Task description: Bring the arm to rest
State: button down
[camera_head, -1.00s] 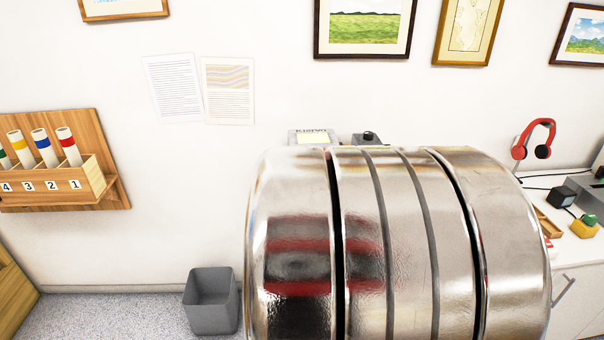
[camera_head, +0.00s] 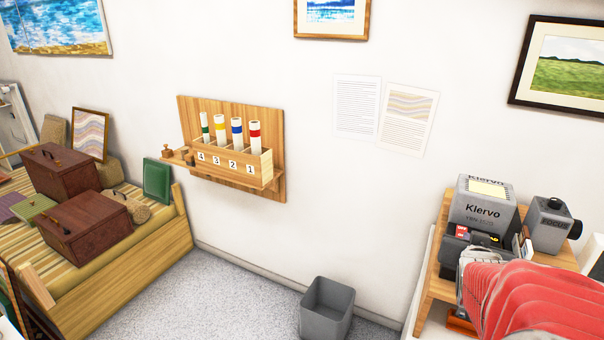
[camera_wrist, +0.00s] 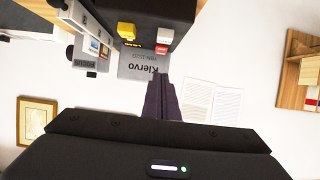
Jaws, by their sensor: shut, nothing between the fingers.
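My gripper (camera_wrist: 163,84) shows in the wrist view as two dark fingers close together, pointing up the picture with nothing between them. Beyond the tips is the grey Klervo box (camera_wrist: 138,66), seen upside down, and the white wall with two paper sheets. The fingertips appear apart from the box, though the exact gap is hard to judge. In the head view I cannot make out the gripper.
In the head view, the Klervo box (camera_head: 483,203) and a grey focus device (camera_head: 550,225) stand on a wooden surface at right. A grey bin (camera_head: 327,308) is on the floor. A wall rack (camera_head: 262,168) holds rolled tubes. Boxes (camera_head: 85,228) lie on a striped bench at left.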

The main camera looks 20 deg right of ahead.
jog(key=w+a+f+n+y, duration=0.1)
jog(key=w+a+n+y, duration=0.15)
jog(key=a, duration=0.75)
jog(key=w+a+f+n+y, duration=0.1)
jog(key=w+a+n+y, duration=0.15)
jog(key=a, duration=0.75)
jog(key=s+a+n+g+y, duration=0.1)
jog(key=s+a, duration=0.4)
jog(key=a, duration=0.5)
jog(key=s+a+n+g+y, duration=0.2)
jog(key=s+a+n+y, duration=0.1)
jog(key=a, duration=0.7)
jog(key=shift+s+r+n+y, duration=0.35)
jog(key=shift+s+y, duration=0.15)
jog(key=shift+s, duration=0.5)
jog(key=shift+d, duration=0.1)
